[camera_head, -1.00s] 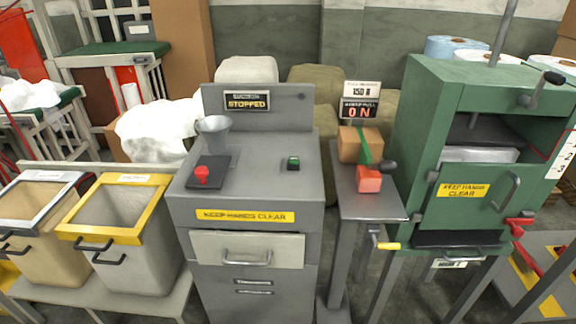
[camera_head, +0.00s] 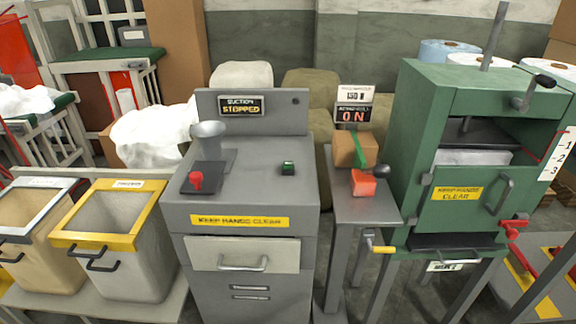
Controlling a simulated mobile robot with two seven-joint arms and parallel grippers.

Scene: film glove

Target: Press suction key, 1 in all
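A grey machine (camera_head: 250,195) stands in the middle of the head view. Its sign (camera_head: 241,106) reads "SUCTION STOPPED". A small green key (camera_head: 288,168) sits on the right of its top.
A bin with a yellow rim (camera_head: 110,240) and one with a white rim (camera_head: 30,230) stand at left. The machine top's centre is clear.

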